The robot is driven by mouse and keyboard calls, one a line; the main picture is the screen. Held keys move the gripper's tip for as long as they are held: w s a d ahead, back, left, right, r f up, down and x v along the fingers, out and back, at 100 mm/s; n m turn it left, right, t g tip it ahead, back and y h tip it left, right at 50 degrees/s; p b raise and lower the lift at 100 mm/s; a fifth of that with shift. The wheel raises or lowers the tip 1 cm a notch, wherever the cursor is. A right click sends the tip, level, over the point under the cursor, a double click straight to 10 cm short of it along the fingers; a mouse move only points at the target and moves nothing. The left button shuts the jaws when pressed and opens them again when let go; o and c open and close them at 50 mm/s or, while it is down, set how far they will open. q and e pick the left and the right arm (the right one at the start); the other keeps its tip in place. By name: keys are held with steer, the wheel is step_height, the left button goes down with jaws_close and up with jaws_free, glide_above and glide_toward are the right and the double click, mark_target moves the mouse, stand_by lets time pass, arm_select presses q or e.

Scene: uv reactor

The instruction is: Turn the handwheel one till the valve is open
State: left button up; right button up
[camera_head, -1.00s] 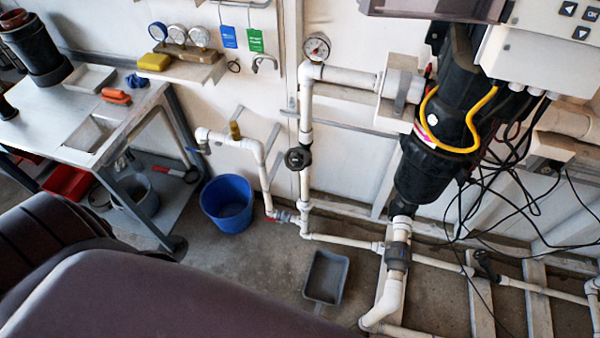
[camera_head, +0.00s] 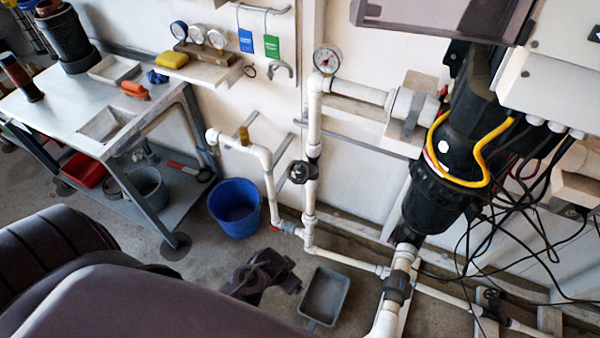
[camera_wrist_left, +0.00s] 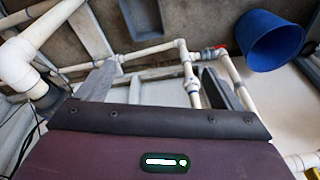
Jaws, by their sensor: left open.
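A dark round handwheel (camera_head: 302,172) sits on the upright white pipe left of the black reactor body. A second dark handwheel (camera_head: 490,298) is on the low pipe at the lower right. I see no label telling which is number one. My left gripper (camera_head: 272,270) shows low in the head view, below and apart from the upright pipe's handwheel. In the left wrist view my gripper (camera_wrist_left: 157,82) has its two grey fingers spread, with nothing held between them. The upright pipe's handwheel is not visible in that view. My right gripper is not in view.
A blue bucket (camera_head: 235,207) and a grey tray (camera_head: 325,296) stand on the floor near the pipes. A red-handled valve (camera_head: 281,226) is low on the pipework. A pressure gauge (camera_head: 327,60) tops the upright pipe. A workbench (camera_head: 60,105) stands left. Loose black cables hang at right.

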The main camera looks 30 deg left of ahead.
arm_select(q)
steer(key=w+r+m+t+b, duration=0.15)
steer(key=w+r+m, duration=0.3)
steer(key=r, duration=0.85)
steer(key=m+t, duration=1)
steer(key=m, duration=1.8)
glide_toward(298, 173)
steer(key=w, duration=0.3)
steer(key=shift+g+y, duration=0.35)
steer(key=shift+y, duration=0.05)
steer(key=x, duration=0.8)
steer(key=shift+s+d+f, duration=0.1)
steer(key=shift+d+f, duration=0.05)
steer(key=shift+f, duration=0.1)
steer(key=shift+p, duration=0.3)
steer(key=c, duration=0.9)
